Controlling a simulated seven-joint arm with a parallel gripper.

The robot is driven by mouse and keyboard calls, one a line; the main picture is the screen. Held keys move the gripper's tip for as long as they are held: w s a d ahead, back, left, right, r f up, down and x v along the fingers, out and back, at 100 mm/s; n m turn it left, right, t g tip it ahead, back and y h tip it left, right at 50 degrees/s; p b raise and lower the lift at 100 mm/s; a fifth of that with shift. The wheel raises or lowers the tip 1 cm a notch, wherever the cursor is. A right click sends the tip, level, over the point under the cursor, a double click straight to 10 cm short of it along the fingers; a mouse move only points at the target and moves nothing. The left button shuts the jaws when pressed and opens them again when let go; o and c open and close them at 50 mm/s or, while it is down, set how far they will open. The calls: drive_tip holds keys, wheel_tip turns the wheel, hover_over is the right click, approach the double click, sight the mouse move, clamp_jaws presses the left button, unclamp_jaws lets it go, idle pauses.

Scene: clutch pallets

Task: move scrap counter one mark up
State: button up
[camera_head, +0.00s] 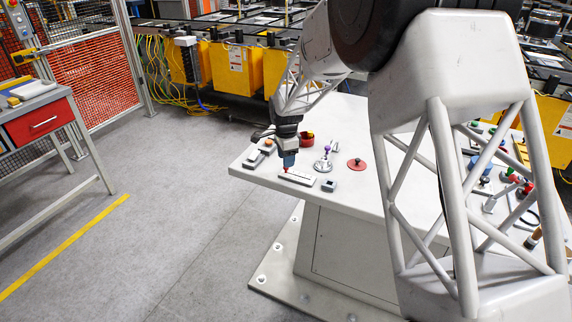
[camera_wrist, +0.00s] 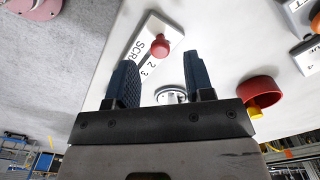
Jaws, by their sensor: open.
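The scrap counter (camera_head: 298,178) is a flat white bar near the front left edge of the white table. In the wrist view the counter (camera_wrist: 133,50) shows part of a "SCR" label and the marks 2 and 3. Its red knob (camera_wrist: 160,47) stands on the bar near one end; the rest of the scale is partly hidden. My gripper (camera_head: 287,164) points down over the counter. In the wrist view my gripper (camera_wrist: 160,60) is open, with the knob centred across the gap, around or just beyond the fingertips. Contact is not visible.
A red cup (camera_head: 307,138), a purple-topped metal lever (camera_head: 324,163), a red disc with a knob (camera_head: 357,164) and a small grey box (camera_head: 329,185) stand close by. Grey boxes (camera_head: 254,159) sit to the left. The table's front edge is near.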

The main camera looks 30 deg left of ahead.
drive_tip(key=shift+f, duration=1.5)
clamp_jaws()
